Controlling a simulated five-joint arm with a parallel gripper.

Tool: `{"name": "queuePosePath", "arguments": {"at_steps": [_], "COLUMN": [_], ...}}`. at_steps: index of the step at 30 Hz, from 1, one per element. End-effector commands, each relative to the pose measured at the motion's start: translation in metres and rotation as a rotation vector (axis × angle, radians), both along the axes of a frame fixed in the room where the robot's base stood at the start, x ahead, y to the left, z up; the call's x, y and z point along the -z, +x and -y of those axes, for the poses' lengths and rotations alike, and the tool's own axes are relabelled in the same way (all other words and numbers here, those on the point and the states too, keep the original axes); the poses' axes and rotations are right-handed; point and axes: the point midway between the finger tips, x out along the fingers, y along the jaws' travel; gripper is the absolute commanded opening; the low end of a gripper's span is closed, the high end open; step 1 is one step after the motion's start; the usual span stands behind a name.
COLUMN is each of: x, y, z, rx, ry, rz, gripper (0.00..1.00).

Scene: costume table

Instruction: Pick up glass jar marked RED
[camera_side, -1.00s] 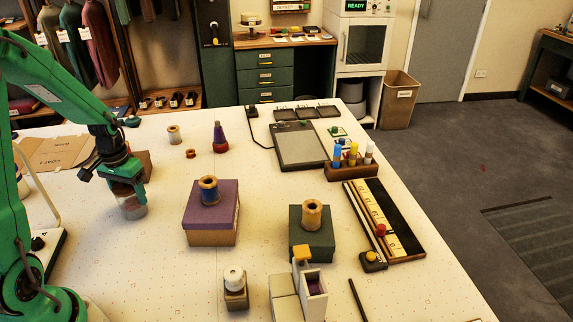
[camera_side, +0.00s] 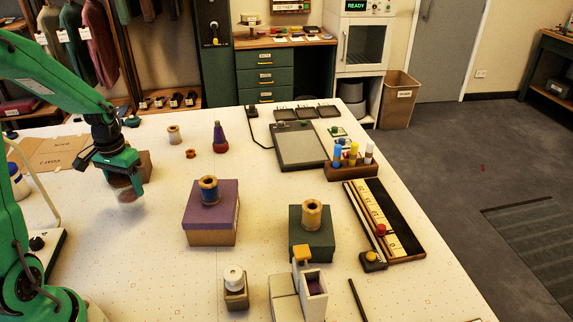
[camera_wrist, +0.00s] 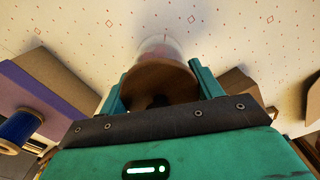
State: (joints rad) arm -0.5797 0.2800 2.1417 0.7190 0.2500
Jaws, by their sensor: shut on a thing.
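A glass jar with a brown lid is in my gripper. In the side view the jar (camera_side: 130,194) is at the left of the table, under my gripper (camera_side: 122,180), and a shadow lies below it. In the wrist view the brown lid (camera_wrist: 158,82) sits between the two green fingers of my gripper (camera_wrist: 156,88), and the clear jar body (camera_wrist: 160,46) extends beyond it. The gripper is shut on the lid. No RED marking is readable on the jar in these views.
A brown block (camera_side: 145,166) stands close behind the gripper. A purple-topped box (camera_side: 225,205) with a spool on it is to the right. A small spool (camera_side: 174,134) and a cone of thread (camera_side: 220,138) stand farther back. The table between is clear.

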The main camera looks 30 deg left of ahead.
Motion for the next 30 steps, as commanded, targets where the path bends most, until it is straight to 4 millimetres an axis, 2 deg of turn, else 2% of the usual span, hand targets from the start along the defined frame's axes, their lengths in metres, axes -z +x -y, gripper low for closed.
{"name": "queuePosePath", "arguments": {"at_steps": [3, 8, 21, 30], "x": [-0.015, -0.024, -0.065, -0.079], "y": [0.001, 0.002, 0.004, 0.005], "z": [-0.001, 0.021, 0.089, 0.113], "rx": [0.0, 0.004, 0.004, 0.002], "ry": [0.004, 0.002, 0.001, 0.001], "rz": [0.005, 0.003, 0.004, 0.003], "gripper": [0.0, 0.0, 0.0, 0.0]}}
